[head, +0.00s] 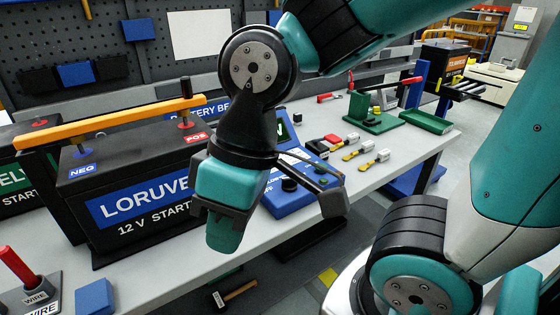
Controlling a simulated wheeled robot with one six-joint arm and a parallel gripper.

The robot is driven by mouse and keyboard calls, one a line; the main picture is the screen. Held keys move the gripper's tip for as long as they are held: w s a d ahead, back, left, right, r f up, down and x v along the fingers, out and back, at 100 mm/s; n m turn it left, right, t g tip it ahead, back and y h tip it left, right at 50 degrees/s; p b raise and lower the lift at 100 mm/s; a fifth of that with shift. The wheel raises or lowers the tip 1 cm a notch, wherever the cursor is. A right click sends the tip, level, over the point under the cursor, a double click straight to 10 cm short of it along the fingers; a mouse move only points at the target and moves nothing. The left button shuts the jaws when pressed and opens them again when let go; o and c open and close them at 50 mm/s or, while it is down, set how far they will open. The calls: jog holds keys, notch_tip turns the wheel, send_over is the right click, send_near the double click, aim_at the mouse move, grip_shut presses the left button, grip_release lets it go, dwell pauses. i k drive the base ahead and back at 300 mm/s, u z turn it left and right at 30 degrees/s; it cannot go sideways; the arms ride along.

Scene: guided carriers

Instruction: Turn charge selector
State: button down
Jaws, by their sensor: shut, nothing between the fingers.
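The blue charger unit (286,206) lies on the bench behind my wrist, right of the large battery. A black round knob (290,185) shows on its sloping face, with a green spot beside it. My wrist hides much of the charger's left side, and I cannot read the knob's setting. My gripper (334,199) is shut and empty, in front of the charger's right side in the picture. Its fingertips are partly hidden, and I cannot tell whether it touches the charger.
The Loruve battery (150,208) with an orange bar (110,122) on top stands at left. Several yellow-and-white connectors (367,159), a green stand (374,122) and a green tray (427,121) lie to the right. A blue block (95,297) is at front left.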

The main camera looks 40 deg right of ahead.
aim_at(288, 184)
jog(key=z, duration=0.8)
